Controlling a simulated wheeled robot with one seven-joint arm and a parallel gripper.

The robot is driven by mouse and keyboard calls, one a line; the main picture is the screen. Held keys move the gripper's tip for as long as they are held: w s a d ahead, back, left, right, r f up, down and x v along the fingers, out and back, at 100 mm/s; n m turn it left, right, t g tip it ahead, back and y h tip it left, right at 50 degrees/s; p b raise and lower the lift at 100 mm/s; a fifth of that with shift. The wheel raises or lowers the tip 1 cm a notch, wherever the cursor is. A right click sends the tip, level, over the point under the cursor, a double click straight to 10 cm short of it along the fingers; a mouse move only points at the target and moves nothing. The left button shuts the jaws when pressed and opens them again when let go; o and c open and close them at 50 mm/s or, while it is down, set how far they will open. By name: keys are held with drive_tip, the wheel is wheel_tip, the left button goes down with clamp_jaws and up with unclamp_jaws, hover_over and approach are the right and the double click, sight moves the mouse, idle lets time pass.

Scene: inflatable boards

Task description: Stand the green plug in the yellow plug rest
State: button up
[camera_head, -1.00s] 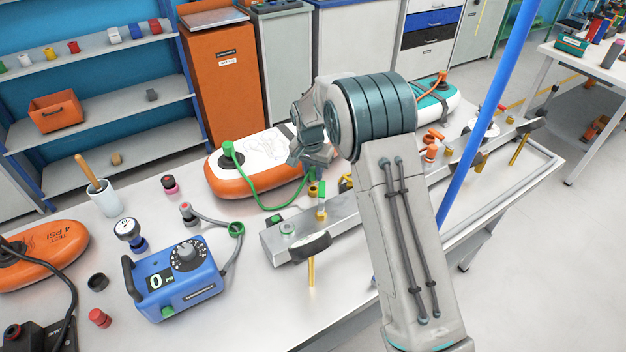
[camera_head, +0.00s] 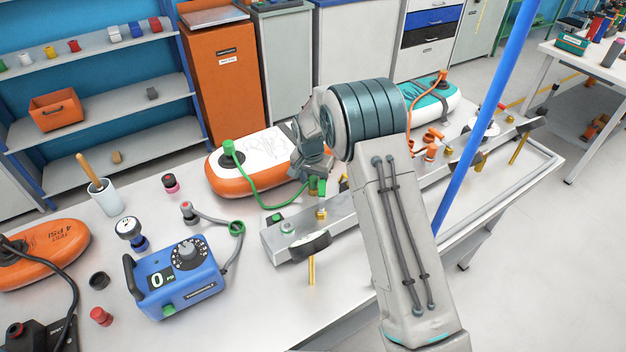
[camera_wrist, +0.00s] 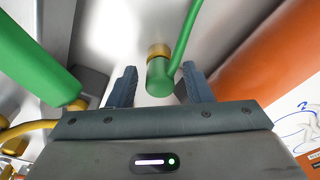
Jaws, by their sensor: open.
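The green plug (camera_wrist: 160,80) sits on the end of a green hose (camera_wrist: 190,35) in the wrist view. The yellow plug rest (camera_wrist: 159,51) shows as a yellow ring just behind the plug; whether the plug is fully seated in it I cannot tell. My gripper (camera_wrist: 160,88) is open, its fingers apart on either side of the plug. In the head view my gripper (camera_head: 315,172) hangs over the bench beside the orange and white board, close to green parts (camera_head: 320,187), and partly hides the plug and rest.
A large green cylinder (camera_wrist: 35,65) is close on the left in the wrist view. The orange side of the board (camera_wrist: 265,60) is close on the right. A grey rail (camera_head: 290,240) with yellow fittings runs along the bench. A blue pump (camera_head: 178,280) stands at left.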

wheel_tip(320, 180, up, 12)
drive_tip(key=s+b, duration=0.1)
drive_tip(key=shift+s+a, duration=0.2)
drive_tip(key=shift+a, duration=0.05)
drive_tip(key=shift+r, duration=0.2)
